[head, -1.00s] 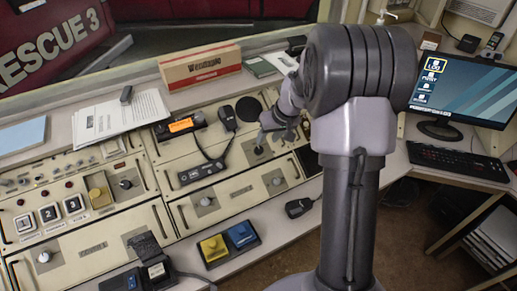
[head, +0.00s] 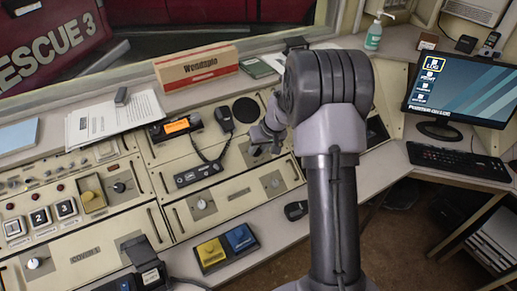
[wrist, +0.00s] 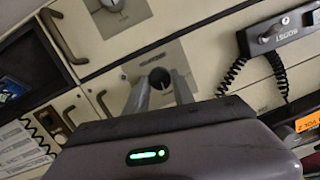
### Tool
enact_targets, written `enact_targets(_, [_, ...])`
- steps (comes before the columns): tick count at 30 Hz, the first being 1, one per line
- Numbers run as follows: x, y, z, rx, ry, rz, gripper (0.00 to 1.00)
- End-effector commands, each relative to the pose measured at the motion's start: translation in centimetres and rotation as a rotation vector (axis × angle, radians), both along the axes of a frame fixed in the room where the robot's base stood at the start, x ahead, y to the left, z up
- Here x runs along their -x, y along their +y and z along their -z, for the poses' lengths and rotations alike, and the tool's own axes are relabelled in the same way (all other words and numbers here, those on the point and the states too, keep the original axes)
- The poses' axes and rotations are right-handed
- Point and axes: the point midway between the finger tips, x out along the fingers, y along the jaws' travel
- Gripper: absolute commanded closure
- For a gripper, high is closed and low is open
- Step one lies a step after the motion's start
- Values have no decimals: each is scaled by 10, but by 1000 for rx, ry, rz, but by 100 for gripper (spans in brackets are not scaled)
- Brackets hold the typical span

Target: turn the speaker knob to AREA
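A dark round knob (wrist: 157,78) sits on a square grey plate (wrist: 184,62) on the cream console panel. It shows in the wrist view between my gripper's two grey fingers. My gripper (wrist: 160,84) is open, one finger on each side of the knob, with gaps visible; I cannot tell whether either finger touches it. In the head view my gripper (head: 262,138) is low over that plate, and my arm hides part of it. The knob's position labels, including AREA, cannot be read.
Other knobs on grey plates stand nearer the console front, at left (head: 202,204) and right (head: 273,183). A handset (head: 223,118) with a coiled cord lies left of my gripper. A radio with an orange display (head: 177,126) is further left. Yellow and blue pedals (head: 226,247) sit in front.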

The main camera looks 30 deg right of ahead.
Motion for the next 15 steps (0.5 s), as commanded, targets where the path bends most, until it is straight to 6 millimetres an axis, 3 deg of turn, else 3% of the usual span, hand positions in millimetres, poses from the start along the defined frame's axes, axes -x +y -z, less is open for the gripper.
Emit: enact_targets(15, [0,-1,2,-92,3,143,100])
